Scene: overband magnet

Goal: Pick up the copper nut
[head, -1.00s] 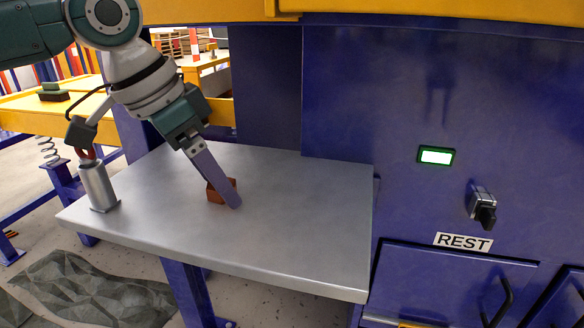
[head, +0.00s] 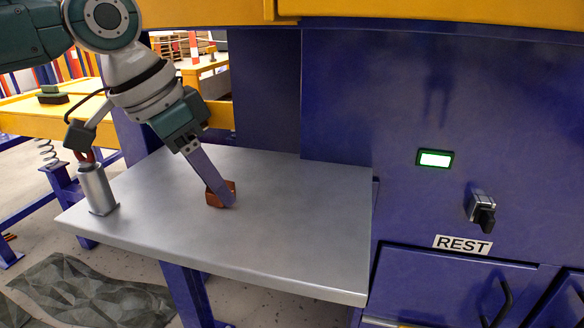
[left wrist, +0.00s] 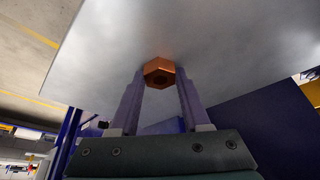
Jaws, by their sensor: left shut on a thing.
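The copper nut (head: 214,196) is on the grey metal shelf (head: 310,215), partly hidden behind a finger of my left gripper (head: 228,198). My right gripper is not in view.
A metal cylinder (head: 98,190) with a red ring at its top stands on the shelf's left corner. A blue panel with a lit green indicator (head: 435,158), a black knob (head: 482,210) and a REST label (head: 462,244) rises at right. The shelf's front and right are clear.

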